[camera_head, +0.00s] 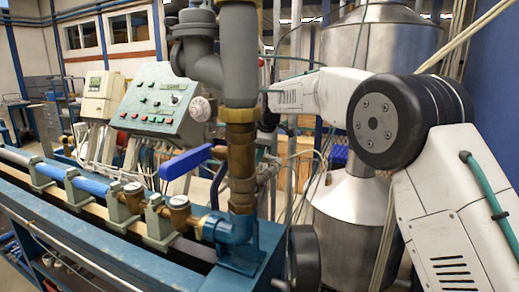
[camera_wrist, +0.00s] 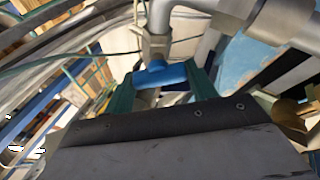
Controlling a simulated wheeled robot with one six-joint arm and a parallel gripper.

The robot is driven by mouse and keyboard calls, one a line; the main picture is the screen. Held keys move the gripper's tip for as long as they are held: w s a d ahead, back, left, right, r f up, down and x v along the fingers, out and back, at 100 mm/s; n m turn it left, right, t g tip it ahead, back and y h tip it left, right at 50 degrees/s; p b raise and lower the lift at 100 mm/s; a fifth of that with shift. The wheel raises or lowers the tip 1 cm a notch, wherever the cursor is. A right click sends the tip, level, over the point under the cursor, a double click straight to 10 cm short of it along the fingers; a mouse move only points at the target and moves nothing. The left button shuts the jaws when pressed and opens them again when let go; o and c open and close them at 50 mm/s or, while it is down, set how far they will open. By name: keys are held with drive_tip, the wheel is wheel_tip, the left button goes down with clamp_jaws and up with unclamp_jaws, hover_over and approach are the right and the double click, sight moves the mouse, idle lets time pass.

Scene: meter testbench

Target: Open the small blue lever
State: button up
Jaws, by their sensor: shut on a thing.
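In the wrist view, the small blue lever (camera_wrist: 162,75) lies across the gap between my green fingers, beneath a metal valve fitting on a pipe (camera_wrist: 156,42). My gripper (camera_wrist: 160,82) is shut on the lever, with one finger at each end of it. In the head view, my white arm reaches in from the right and passes behind the thick vertical pipe (camera_head: 240,70). That pipe and the fittings hide my gripper and the small lever there.
A larger blue lever (camera_head: 187,162) sticks out left from the brass part of the vertical pipe. A green control panel (camera_head: 155,105) stands behind the bench. Shiny metal tanks (camera_head: 378,48) stand behind my arm. Pipes and cables crowd the space around my gripper.

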drive_tip(key=n+g, duration=0.1)
drive_tip(key=n, duration=0.1)
drive_tip(key=n+g, duration=0.1)
drive_tip(key=n, duration=0.2)
drive_tip(key=shift+h, duration=0.3)
idle(0.4)
drive_tip(key=o, duration=1)
drive_tip(key=shift+r, duration=0.1)
drive_tip(key=v, duration=0.7)
drive_tip(key=shift+s+d+r, duration=0.1)
drive_tip(key=shift+r, duration=0.2)
